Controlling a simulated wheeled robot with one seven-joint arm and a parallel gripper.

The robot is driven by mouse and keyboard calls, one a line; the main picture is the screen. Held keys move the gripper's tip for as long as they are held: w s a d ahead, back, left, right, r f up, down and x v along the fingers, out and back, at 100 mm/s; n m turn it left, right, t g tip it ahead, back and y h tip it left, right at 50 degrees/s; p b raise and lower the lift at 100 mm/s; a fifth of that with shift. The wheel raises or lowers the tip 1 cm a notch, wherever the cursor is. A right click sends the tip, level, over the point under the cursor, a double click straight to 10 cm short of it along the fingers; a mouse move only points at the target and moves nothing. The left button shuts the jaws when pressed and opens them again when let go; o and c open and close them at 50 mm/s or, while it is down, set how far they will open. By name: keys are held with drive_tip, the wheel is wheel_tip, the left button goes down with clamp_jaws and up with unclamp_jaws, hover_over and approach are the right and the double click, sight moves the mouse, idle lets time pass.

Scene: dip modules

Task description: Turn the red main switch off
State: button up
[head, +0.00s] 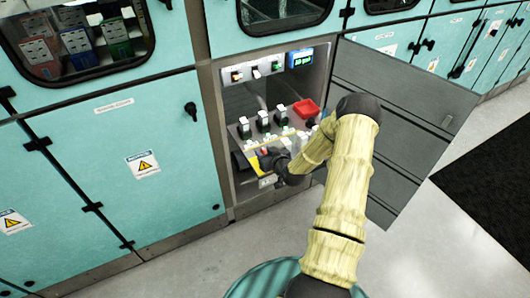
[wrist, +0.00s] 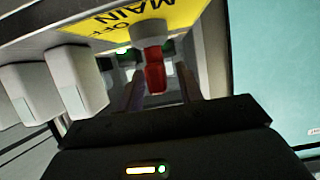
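The red main switch (wrist: 154,76) has a red lever on a grey base, beside a yellow label (wrist: 183,12) reading MAIN and OFF. In the head view a small red spot of the switch (head: 264,151) shows at the lower left of the panel, by the yellow label. My gripper (wrist: 161,92) is open. Its two fingers stand on either side of the red lever in the wrist view, with gaps visible. Whether a finger touches the lever cannot be told. In the head view my gripper (head: 278,160) is dark, small and partly hidden by my arm.
The panel sits in an open cabinet bay. Two light grey blocks (wrist: 75,82) stand left in the wrist view. The open grey door (head: 400,95) is right of my arm.

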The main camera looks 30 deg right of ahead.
clamp_jaws()
drive_tip(key=shift+m+h, duration=0.4)
drive_tip(key=m+h, duration=0.3)
drive_tip(key=h, duration=0.1)
drive_tip(key=shift+w+a+m+g+b, duration=0.1)
drive_tip(key=shift+a+m+g+b, duration=0.05)
drive_tip(key=shift+m+g+b, duration=0.25)
drive_tip(key=m+g+h, duration=0.2)
drive_tip(key=m+h, duration=0.2)
drive_tip(key=shift+r+h, duration=0.1)
drive_tip(key=shift+h, duration=0.3)
drive_tip(key=m+g+h, duration=0.2)
drive_tip(key=m+g, duration=0.1)
drive_tip(key=m+g+h, duration=0.1)
drive_tip(key=m+g, duration=0.2)
drive_tip(key=shift+h, duration=0.4)
drive_tip(key=shift+m+g, duration=1.7)
drive_tip(key=shift+g, duration=0.4)
